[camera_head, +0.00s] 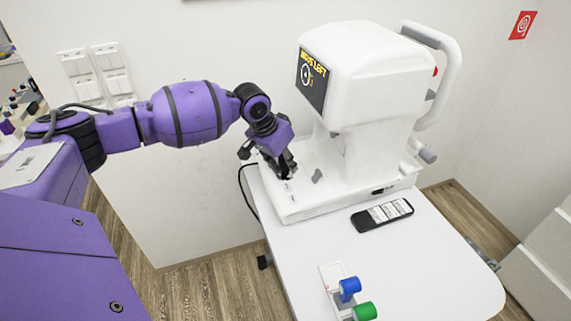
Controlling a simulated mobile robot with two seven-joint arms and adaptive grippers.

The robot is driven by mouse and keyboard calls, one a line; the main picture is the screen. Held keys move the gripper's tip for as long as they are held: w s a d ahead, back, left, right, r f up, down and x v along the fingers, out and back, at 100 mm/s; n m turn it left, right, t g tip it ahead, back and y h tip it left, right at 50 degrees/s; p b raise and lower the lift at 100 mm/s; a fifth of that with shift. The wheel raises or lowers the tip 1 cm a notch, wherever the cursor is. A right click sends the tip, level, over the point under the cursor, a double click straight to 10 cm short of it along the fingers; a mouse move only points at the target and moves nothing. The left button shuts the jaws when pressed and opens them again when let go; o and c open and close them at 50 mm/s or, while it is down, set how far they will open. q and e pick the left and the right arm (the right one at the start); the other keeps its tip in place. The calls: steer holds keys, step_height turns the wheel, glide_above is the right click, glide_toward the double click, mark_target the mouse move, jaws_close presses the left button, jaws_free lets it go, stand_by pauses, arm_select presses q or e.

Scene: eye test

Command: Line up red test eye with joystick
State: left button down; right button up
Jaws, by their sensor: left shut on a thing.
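A white eye test machine (365,90) stands on a white table. Whether the eye is lined up on the screen is too small to tell. My right gripper is not in view.
A black remote-like thing (382,215) lies beside the base. The table's (425,270) right part is clear. A red sign (522,25) hangs on the wall.

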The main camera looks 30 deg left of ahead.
arm_select(q)
steer(key=shift+w+a+r, duration=0.1)
steer(key=shift+w+a, duration=0.2)
steer(key=shift+w, duration=0.55)
steer(key=c, duration=1.4)
jaws_free()
steer(key=shift+o, duration=0.2)
steer(key=shift+a, duration=0.1)
